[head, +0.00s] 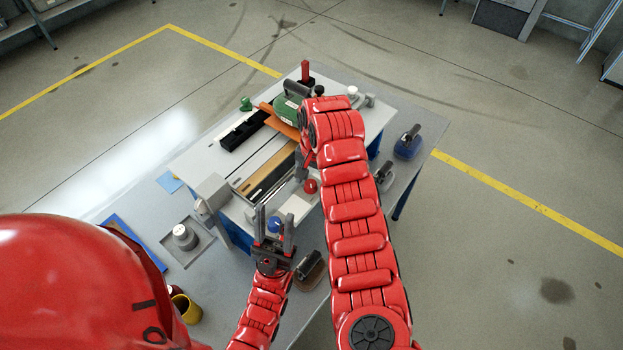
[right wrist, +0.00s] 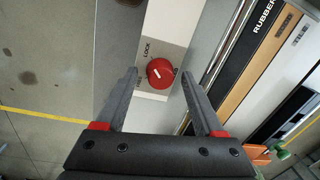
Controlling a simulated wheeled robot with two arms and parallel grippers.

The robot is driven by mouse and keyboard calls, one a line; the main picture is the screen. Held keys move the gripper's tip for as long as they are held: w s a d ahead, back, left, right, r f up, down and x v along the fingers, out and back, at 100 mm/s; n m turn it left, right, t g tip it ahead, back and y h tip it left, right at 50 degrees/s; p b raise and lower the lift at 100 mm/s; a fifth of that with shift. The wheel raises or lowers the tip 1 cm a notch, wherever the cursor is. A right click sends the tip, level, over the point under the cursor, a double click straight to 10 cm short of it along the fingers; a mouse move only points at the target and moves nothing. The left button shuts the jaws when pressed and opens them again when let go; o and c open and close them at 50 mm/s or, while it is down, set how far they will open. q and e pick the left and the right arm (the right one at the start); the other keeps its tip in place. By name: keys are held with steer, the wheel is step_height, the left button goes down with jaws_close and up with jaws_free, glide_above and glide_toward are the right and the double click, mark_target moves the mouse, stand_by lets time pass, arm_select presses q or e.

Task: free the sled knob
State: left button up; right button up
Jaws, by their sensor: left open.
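The sled knob is a round red knob (right wrist: 159,73) with a white mark, on a pale plate in the right wrist view. My right gripper (right wrist: 158,76) is open, with one finger on each side of the knob; contact cannot be told. In the head view its fingers are mostly hidden by my right arm. My left gripper (head: 274,222) is open and upright at the front of the bench, with a blue knob (head: 273,223) seen between its fingers.
Sanding blocks lie right of the machine, including a blue one (head: 407,147), and a brown one (head: 310,270) beside my left gripper. A metal weight (head: 185,237) and yellow mug (head: 186,309) stand left. Strips marked RUBBER and TILE (right wrist: 290,62) lie right of the knob.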

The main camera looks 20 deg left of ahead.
jaws_close()
